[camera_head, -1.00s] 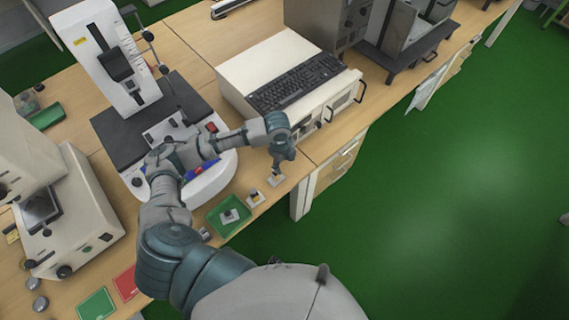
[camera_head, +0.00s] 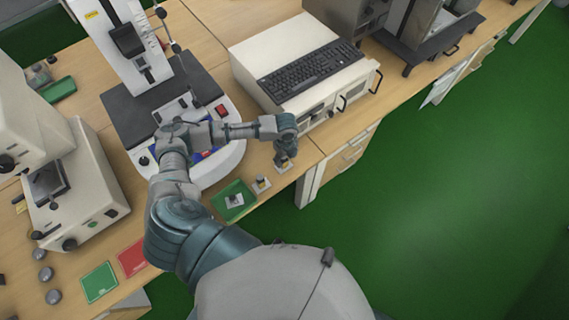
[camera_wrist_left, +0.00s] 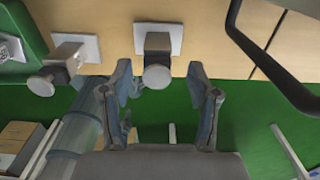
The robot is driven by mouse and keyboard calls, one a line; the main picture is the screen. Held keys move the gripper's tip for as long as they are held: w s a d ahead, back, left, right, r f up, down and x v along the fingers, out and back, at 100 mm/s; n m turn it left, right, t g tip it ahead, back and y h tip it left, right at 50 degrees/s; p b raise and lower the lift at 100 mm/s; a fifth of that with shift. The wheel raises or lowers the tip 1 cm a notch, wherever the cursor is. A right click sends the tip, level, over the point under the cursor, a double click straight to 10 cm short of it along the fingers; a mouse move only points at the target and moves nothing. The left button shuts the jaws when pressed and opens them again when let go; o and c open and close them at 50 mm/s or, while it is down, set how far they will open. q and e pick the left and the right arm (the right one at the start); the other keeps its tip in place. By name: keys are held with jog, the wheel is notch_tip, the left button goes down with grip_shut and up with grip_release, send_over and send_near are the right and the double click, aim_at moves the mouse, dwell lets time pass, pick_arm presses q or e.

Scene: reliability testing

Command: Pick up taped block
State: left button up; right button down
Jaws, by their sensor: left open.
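My left gripper (camera_head: 285,157) is open and points down over a small block (camera_head: 283,168) near the table's front edge. In the left wrist view the open fingers (camera_wrist_left: 158,82) stand either side of the round grey knob on this block (camera_wrist_left: 157,42), which sits on a white plate. A second similar block (camera_head: 261,184) sits on its own white plate to the left; it also shows in the left wrist view (camera_wrist_left: 68,54). I cannot make out tape on either block. My right gripper is not in view.
A green tray (camera_head: 219,195) holding a labelled piece lies left of the blocks. A white instrument (camera_head: 228,165) and a beige case with a keyboard (camera_head: 310,71) stand behind. A black handle (camera_wrist_left: 262,65) is close at the right. Green floor lies beyond the table edge.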

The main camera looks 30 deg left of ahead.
aim_at(284, 167)
pick_arm(q)
jog(key=f, duration=0.2)
jog(key=a+f, duration=0.1)
jog(key=f, duration=0.1)
jog(key=shift+a+f, duration=0.15)
jog(key=shift+f, duration=0.15)
jog(key=shift+d, duration=0.2)
jog(key=shift+d+r, duration=0.15)
jog(key=c, duration=0.6)
grip_shut()
jog(key=shift+a+r, duration=0.1)
jog(key=shift+a, duration=0.1)
